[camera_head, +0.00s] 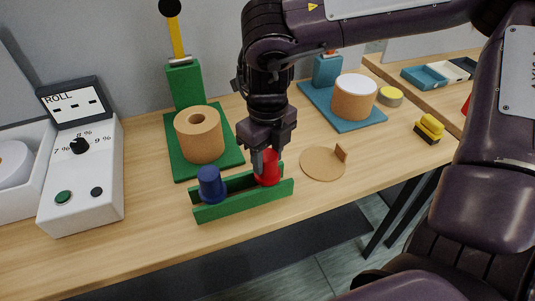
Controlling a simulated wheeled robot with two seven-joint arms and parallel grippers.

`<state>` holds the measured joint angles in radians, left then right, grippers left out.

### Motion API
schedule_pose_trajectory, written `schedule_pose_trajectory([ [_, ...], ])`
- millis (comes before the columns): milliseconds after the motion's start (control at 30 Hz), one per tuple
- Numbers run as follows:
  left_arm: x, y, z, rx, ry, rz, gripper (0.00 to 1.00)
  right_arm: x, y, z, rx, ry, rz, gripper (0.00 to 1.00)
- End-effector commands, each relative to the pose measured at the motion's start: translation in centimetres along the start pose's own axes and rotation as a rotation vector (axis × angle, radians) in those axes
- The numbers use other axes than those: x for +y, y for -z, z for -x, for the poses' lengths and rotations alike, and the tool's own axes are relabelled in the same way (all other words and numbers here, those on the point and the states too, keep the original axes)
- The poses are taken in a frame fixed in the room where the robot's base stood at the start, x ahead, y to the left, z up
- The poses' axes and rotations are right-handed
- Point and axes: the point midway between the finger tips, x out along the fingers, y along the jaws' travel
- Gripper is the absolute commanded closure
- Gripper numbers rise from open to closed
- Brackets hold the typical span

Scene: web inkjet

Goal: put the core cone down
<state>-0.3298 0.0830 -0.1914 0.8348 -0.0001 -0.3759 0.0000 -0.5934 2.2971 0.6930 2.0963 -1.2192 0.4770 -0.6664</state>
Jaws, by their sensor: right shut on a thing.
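My right gripper (265,160) points down at the front middle of the bench and is shut on a red core cone (267,172). The red cone is at the right end of a green rack (245,205); its lower part is behind the rack's front wall, and I cannot tell whether it touches the rack's floor. A dark blue cone (211,186) stands in the left part of the same rack. My left gripper is not in view.
A brown roll (200,135) stands on a green base behind the rack. A white-topped roll (354,97) stands on a blue base. A round tan disc (322,164) lies right of the rack. A control box (82,180) is at left; a yellow-black block (429,129) is at right.

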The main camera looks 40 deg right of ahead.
Motion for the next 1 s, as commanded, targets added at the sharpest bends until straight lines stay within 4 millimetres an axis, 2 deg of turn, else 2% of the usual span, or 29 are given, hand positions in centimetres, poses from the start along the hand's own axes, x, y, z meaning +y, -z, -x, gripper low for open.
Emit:
schedule_pose_trajectory([
  [133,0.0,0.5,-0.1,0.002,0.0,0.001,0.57,0.0,0.0,-0.3,-0.001,0.0,0.0,0.88],
  [167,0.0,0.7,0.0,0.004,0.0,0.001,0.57,0.0,0.0,-0.3,0.0,0.0,0.0,0.6],
  [333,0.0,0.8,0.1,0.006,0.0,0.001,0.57,0.0,0.0,-0.2,0.0,0.0,0.0,0.4],
  [700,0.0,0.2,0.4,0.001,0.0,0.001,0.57,0.0,0.0,0.3,0.001,0.0,0.0,0.4],
  [767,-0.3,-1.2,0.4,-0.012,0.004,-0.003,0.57,0.0,0.0,0.7,0.001,0.0,0.0,0.4],
  [800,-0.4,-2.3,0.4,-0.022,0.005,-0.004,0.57,0.0,0.0,1.2,0.001,-0.001,0.0,0.4],
  [1000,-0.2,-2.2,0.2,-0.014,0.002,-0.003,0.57,0.0,-0.2,5.7,-0.007,0.004,0.0,0.4],
])
